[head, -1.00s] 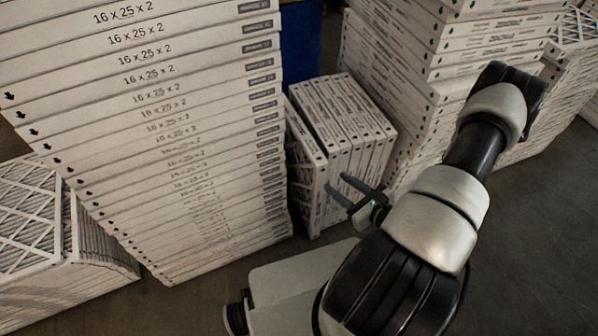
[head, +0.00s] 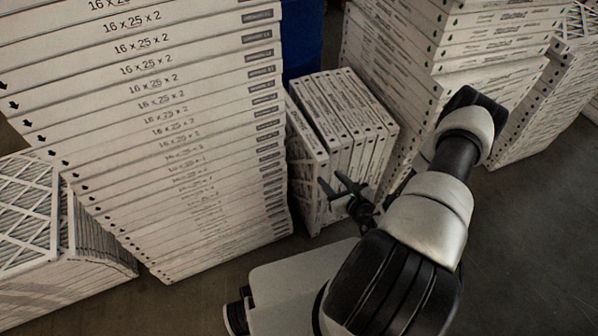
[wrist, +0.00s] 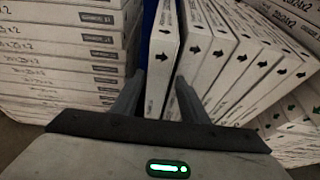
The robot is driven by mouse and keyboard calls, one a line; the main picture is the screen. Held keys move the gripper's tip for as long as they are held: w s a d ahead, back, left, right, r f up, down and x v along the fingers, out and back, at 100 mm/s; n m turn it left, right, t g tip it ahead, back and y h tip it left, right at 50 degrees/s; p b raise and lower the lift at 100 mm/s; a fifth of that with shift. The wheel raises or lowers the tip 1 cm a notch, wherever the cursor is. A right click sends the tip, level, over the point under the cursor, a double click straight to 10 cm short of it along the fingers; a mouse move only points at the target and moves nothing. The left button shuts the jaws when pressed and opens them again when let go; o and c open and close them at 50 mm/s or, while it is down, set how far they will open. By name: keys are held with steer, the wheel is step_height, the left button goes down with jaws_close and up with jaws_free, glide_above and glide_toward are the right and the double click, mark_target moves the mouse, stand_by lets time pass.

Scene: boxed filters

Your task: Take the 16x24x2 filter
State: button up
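A short row of upright boxed filters (head: 352,128) stands on the floor between two tall stacks, its size labels too small to read. The leftmost filter (wrist: 162,62) leans slightly apart from the others, with a narrow gap at its right. My gripper (head: 332,183) is open at the near side of this row. In the wrist view my gripper (wrist: 157,92) has one finger left of the leftmost filter's near edge and the other to its right, by the gap. I cannot tell whether the fingers touch it or how deep they reach.
A tall stack labelled 16x25x2 (head: 165,130) stands close on the left. Another tall stack (head: 440,60) rises at the right, near my arm. A blue object (head: 302,40) stands behind the row. More filters (head: 35,225) lie at far left. Floor (head: 530,250) is clear at right.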

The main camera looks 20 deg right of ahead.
mark_target(323, 170)
steer(key=x, duration=0.1)
steer(key=b+x, duration=0.1)
steer(key=x, duration=0.3)
steer(key=shift+w+a+r, duration=0.1)
steer(key=shift+w+r, duration=0.1)
steer(key=shift+w, duration=0.05)
jaws_close()
